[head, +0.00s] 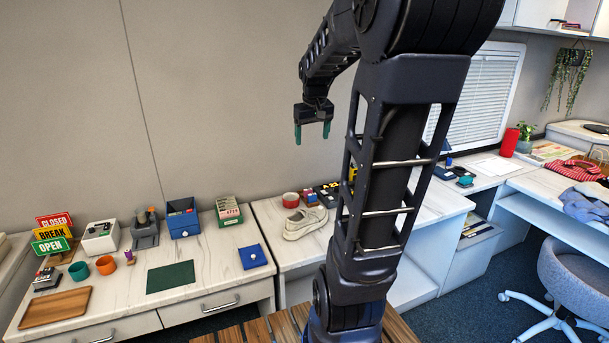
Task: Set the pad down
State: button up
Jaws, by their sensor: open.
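My gripper (312,133) hangs in the air, above and behind the counter in the picture, with its two green-tipped fingers pointing down. It is open, with nothing visible between the fingers. A flat square blue item (251,257), perhaps the pad, lies on the white marbled counter near its right end. A small pale spot shows on its top. A dark green mat (170,277) lies flat on the counter to its left. The gripper is well apart from both.
A blue box (183,218) and a green box (228,211) stand at the back. Orange (105,265) and teal (78,271) cups and a wooden tray (55,307) are at left. A shoe (305,222) sits on the adjoining counter. My arm hides part of that counter.

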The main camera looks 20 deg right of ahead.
jog(key=s+a+f, duration=0.2)
jog(key=s+a, duration=0.3)
jog(key=s, duration=0.4)
jog(key=s+a+f+t, duration=0.1)
jog(key=s+a+f, duration=0.1)
jog(key=s+a, duration=0.3)
jog(key=s, duration=0.3)
jog(key=shift+s+t+y, duration=0.3)
jog(key=shift+s+y, duration=0.05)
jog(key=shift+y, duration=0.05)
